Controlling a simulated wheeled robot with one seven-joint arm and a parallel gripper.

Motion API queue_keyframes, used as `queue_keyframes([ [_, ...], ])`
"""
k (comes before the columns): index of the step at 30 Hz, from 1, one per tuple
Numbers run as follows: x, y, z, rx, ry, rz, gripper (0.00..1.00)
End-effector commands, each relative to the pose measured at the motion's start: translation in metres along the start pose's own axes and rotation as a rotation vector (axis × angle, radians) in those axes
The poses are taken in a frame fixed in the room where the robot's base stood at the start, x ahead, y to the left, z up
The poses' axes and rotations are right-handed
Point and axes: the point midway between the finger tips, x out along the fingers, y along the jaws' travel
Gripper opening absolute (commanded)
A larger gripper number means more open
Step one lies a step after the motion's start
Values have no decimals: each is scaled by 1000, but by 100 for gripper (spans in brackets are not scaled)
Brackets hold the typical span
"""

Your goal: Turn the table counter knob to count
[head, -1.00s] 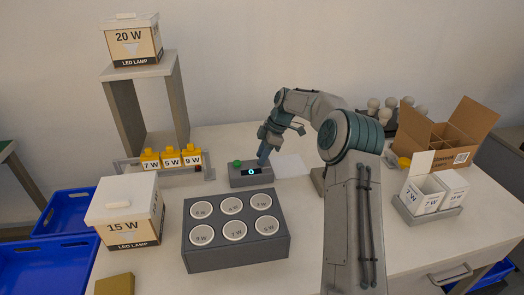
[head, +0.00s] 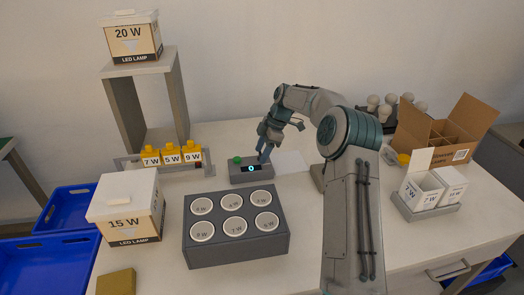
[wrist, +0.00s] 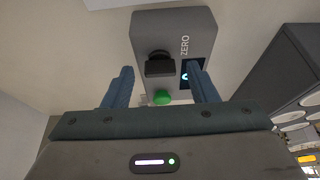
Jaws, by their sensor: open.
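The table counter (head: 240,176) is a small grey box on the table behind the lamp socket block, with a green button (head: 237,160) and a lit display (head: 251,169). In the wrist view its black knob (wrist: 158,66) sits beside the word ZERO, with the green button (wrist: 162,98) below it. The knob's set position is hard to read. My gripper (wrist: 161,68) is open and empty, its blue fingers appearing on either side of the knob; contact cannot be told. In the head view my gripper (head: 264,154) is at the counter's right end and hides the knob.
The grey socket block (head: 235,250) stands in front of the counter. A rack with yellow blocks (head: 168,154) is to its left. A 15 W box (head: 125,210) stands at the left, an open cardboard box (head: 440,130) at the right. White paper lies right of the counter.

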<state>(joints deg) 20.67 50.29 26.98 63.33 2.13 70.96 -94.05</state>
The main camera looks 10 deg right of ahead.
Motion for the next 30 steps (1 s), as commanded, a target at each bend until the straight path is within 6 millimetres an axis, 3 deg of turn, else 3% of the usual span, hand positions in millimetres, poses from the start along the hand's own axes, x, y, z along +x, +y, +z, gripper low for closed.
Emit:
queue_keyframes([
  [7,-21,1,0,1,0,4,53],
  [21,-121,1,0,0,0,2,53],
  [30,-138,0,0,0,0,0,53],
])
